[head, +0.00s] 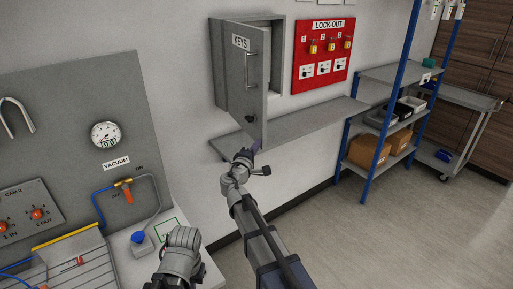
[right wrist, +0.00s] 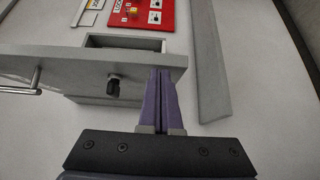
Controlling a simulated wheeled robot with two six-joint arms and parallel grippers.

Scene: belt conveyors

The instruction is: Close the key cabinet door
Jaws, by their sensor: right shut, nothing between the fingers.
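The grey key cabinet (head: 279,52) is on the wall in the head view. Its door (head: 242,75), labelled KEYS, stands partly open, swung out from its left side. A bar handle (head: 250,69) and a dark knob (head: 250,118) are on its face. The knob (right wrist: 113,86) also shows in the right wrist view beside the door's free edge. My right gripper (head: 256,147) is shut and empty, at the door's lower free corner. Its purple fingers (right wrist: 160,75) overlap the door's edge in the wrist view; I cannot tell whether they touch. My left gripper's fingers do not show.
A grey shelf (head: 300,121) runs under the cabinet. A red LOCK-OUT board (head: 323,54) hangs to the right. A blue-post rack (head: 375,151) with boxes and a cart (head: 457,98) stand farther right. A panel with a vacuum gauge (head: 105,134) is at the left.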

